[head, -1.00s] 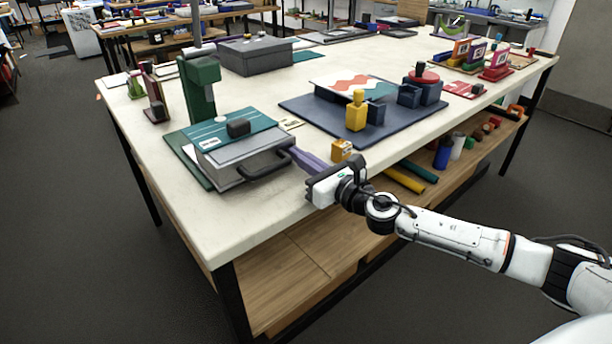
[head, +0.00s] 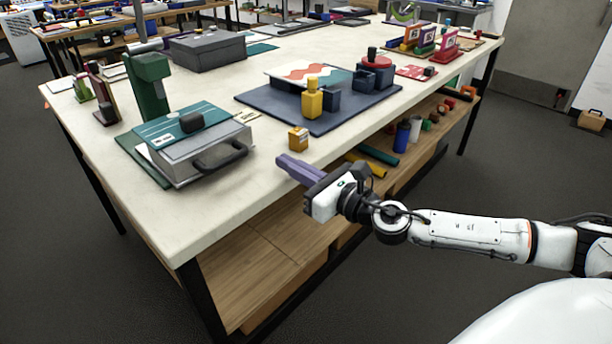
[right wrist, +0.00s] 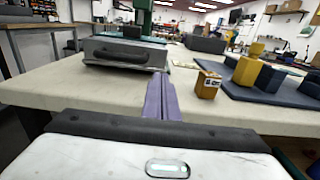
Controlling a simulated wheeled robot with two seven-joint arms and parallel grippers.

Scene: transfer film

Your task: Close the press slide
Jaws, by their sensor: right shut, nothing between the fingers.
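The heat press stands on the near left of the table, with a green column (head: 150,88), a teal top plate (head: 170,125) and a black knob (head: 191,121). Its grey slide (head: 205,150) has a black handle (head: 222,158) on the front; it shows in the right wrist view as a grey slide front (right wrist: 105,57). I cannot tell how far the slide is in. My right gripper (head: 285,161), with purple fingers, is shut and empty, right of the handle and apart from it. The fingers (right wrist: 158,82) point forward in the wrist view. My left gripper is not in view.
A small orange box (head: 298,139) stands just beyond my right fingers. Behind it a dark blue board (head: 262,98) holds a yellow bottle (head: 312,98) and blue blocks. A dark grey box (head: 208,52) stands at the back. The table's near left corner is clear.

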